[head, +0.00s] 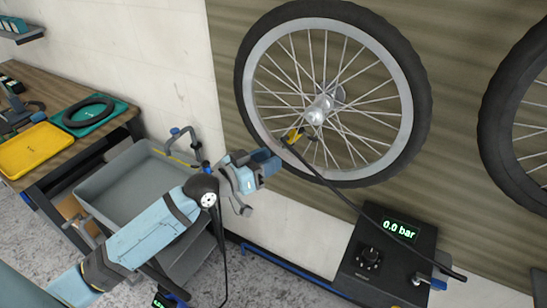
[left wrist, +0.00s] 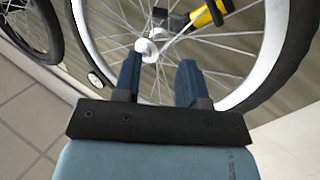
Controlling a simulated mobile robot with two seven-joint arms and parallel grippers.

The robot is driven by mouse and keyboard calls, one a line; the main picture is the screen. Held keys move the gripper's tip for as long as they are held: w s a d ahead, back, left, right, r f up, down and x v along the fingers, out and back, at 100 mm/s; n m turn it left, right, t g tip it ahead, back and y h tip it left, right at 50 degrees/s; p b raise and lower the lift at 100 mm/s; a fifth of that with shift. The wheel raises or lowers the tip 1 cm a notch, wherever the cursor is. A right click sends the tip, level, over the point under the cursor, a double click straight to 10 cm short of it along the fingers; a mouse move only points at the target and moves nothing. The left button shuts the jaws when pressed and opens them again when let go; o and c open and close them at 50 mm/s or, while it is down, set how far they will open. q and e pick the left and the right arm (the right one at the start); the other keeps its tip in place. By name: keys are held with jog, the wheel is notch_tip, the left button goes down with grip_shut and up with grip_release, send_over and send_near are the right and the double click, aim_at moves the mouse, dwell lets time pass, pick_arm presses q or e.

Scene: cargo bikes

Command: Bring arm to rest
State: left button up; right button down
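My left arm reaches in from the lower left in the head view. My left gripper (head: 268,162) is in front of the lower left of a mounted bike wheel (head: 418,110). In the left wrist view its two blue fingers (left wrist: 160,72) stand apart with nothing between them. The wheel's rim (left wrist: 272,50) and spokes show beyond them. A yellow hose head (head: 293,136) sits by the wheel's lower spokes, just right of the gripper and apart from it; it also shows in the left wrist view (left wrist: 206,13). My right gripper is not in view.
A black hose (head: 335,190) runs from the hose head down past a black pump box (head: 385,255) reading 0.0 bar. A second wheel (head: 492,120) is at right. A grey tray cart (head: 130,190) and a bench with a yellow tray (head: 35,150) stand at left.

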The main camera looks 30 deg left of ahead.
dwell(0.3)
pick_arm(q)
jog(key=s+d+f+g+y+p, duration=0.1)
jog(key=s+d+f+g+y, duration=0.1)
jog(key=s+f, duration=0.8)
jog(key=s+d+f+g+y+p, duration=0.2)
jog(key=s+d+f+y, duration=0.1)
jog(key=s+f, duration=0.8)
notch_tip(320, 180, down, 3)
jog(key=shift+s+d+f+n+g, duration=0.25)
jog(key=shift+d+n+g, duration=0.15)
jog(key=shift+d, duration=0.2)
jog(key=shift+r, duration=0.1)
